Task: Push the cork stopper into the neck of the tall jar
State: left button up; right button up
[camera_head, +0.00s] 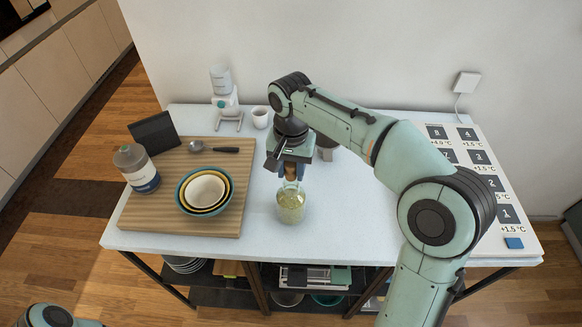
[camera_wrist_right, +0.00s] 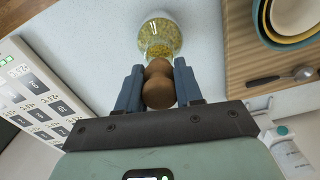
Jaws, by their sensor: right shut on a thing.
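The tall jar (camera_head: 291,207) is clear glass with yellowish-green contents and stands upright near the front middle of the white table. It also shows at the top of the right wrist view (camera_wrist_right: 160,32). The brown cork stopper (camera_wrist_right: 158,88) has a rounded knob and a second rounded part toward the jar. My right gripper (camera_head: 291,172) is shut on the stopper, directly above the jar's neck. In the right wrist view the stopper lines up with the neck and overlaps it; how deep it sits is hidden. My left gripper is out of view.
A wooden board (camera_head: 150,218) at left holds nested bowls (camera_head: 232,192), a bottle (camera_head: 137,168), a spoon (camera_head: 215,148) and a dark block. A white cup (camera_head: 260,117) stands behind. A panel with numbered tiles (camera_head: 478,170) lies at right. The table around the jar is clear.

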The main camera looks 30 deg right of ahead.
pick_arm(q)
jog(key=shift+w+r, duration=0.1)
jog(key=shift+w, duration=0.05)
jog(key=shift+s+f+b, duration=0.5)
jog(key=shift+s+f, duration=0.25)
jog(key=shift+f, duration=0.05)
pick_arm(e)
jog(key=shift+f, duration=1.35)
jog(key=o, duration=1.1)
jog(key=shift+f, duration=0.1)
notch_tip(320, 180, up, 14)
jog(key=p, duration=0.3)
jog(key=shift+a+f, duration=0.1)
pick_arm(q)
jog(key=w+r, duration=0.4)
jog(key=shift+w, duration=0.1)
pick_arm(e)
jog(key=shift+f, duration=0.1)
